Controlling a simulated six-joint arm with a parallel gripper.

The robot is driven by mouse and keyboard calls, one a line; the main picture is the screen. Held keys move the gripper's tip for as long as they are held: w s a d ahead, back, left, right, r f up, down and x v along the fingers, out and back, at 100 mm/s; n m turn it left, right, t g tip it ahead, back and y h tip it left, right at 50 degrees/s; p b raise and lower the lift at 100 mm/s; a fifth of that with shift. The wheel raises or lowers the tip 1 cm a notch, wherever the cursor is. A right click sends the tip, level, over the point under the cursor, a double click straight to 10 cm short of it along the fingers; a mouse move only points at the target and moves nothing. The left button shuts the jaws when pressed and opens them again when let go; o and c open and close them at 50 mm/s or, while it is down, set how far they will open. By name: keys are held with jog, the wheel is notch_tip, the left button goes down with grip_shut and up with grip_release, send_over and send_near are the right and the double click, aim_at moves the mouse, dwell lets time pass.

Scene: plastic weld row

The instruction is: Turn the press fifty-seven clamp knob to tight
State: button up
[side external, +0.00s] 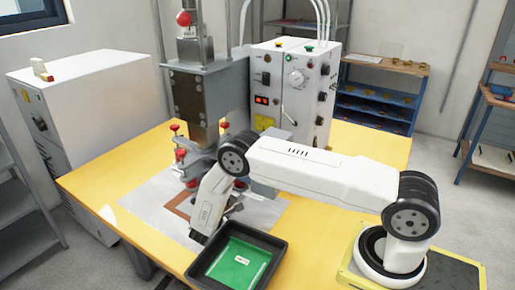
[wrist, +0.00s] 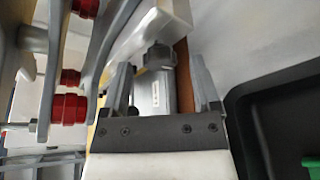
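The press (side external: 205,100) is a grey metal machine on the yellow table, with red knobs (side external: 180,155) around its base. In the wrist view red knobs (wrist: 68,108) show at the left. My gripper (wrist: 163,88) is open, with a finger on each side of a grey cylindrical part (wrist: 157,90) bearing a small white label. Gaps show between this part and both fingers. I cannot tell whether it is the press fifty-seven clamp knob; no number is legible. In the side view my gripper (side external: 198,237) is low in front of the press, its fingertips unclear.
A black tray (side external: 268,238) with a green labelled inside stands right of my gripper. A brown piece (side external: 178,209) lies on a pale sheet (side external: 140,203) in front of the press. A white control box (side external: 297,85) stands behind, and a white cabinet (side external: 85,110) at left.

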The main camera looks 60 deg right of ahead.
dwell(0.3)
jog(key=shift+v, duration=3.9)
jog(key=shift+r, duration=0.1)
jog(key=s+a+r+m+g+y, duration=0.1)
jog(key=s+r+m+y, duration=0.4)
jog(key=s+r, duration=0.5)
jog(key=s+a+r+m+y, duration=0.3)
jog(key=s+r+m+y, duration=0.3)
jog(key=s+r+y, duration=0.3)
jog(key=shift+s+a+r+m+g, duration=0.3)
jog(key=shift+s+r+g, duration=0.15)
jog(key=shift+s, duration=0.3)
jog(key=shift+c, duration=0.2)
